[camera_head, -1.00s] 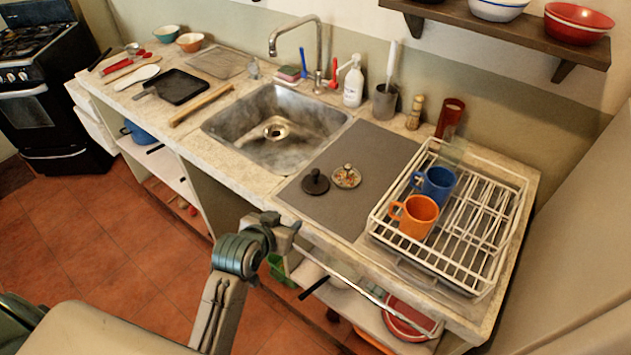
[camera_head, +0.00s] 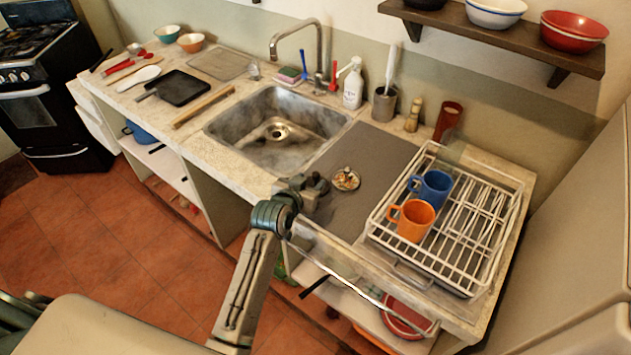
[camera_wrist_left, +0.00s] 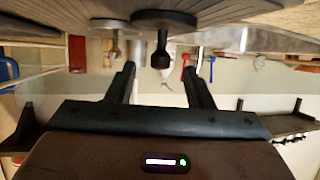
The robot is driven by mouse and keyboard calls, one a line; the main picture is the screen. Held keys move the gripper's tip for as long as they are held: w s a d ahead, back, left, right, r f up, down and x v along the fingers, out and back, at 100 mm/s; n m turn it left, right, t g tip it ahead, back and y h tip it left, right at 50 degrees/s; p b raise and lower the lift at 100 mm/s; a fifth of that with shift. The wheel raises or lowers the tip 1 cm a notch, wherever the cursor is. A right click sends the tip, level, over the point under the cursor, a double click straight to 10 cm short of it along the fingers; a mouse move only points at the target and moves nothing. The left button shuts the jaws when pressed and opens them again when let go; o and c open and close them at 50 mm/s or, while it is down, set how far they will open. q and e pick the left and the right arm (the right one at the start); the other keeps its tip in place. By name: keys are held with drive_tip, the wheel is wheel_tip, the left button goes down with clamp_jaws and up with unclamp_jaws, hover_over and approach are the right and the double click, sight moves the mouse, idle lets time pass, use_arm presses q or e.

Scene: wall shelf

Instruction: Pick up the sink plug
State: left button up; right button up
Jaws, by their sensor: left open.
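The sink plug, a dark round disc with a black knob, lies on the grey mat (camera_head: 375,150) right of the sink. In the head view my left gripper (camera_head: 310,187) is at the mat's front edge and largely hides the plug. In the left wrist view, which is upside down, the plug (camera_wrist_left: 165,19) shows clearly with its knob pointing down in the picture. The open fingers (camera_wrist_left: 159,70) point at it, the knob lying in line with the gap between their tips. Nothing is held. My right gripper is not in view.
A patterned round piece with a knob (camera_head: 346,179) lies close to the plug's right. The white dish rack (camera_head: 480,250) with an orange mug (camera_head: 412,221) and a blue mug (camera_head: 432,187) stands further right. The sink (camera_head: 250,125) is to the left.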

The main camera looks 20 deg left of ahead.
sight(316, 181)
use_arm(q)
drive_tip(key=shift+x, duration=1)
drive_tip(key=shift+w+f, duration=0.1)
drive_tip(key=shift+w, duration=0.2)
drive_tip(key=shift+s, duration=0.1)
drive_tip(key=shift+c, duration=0.6)
clamp_jaws()
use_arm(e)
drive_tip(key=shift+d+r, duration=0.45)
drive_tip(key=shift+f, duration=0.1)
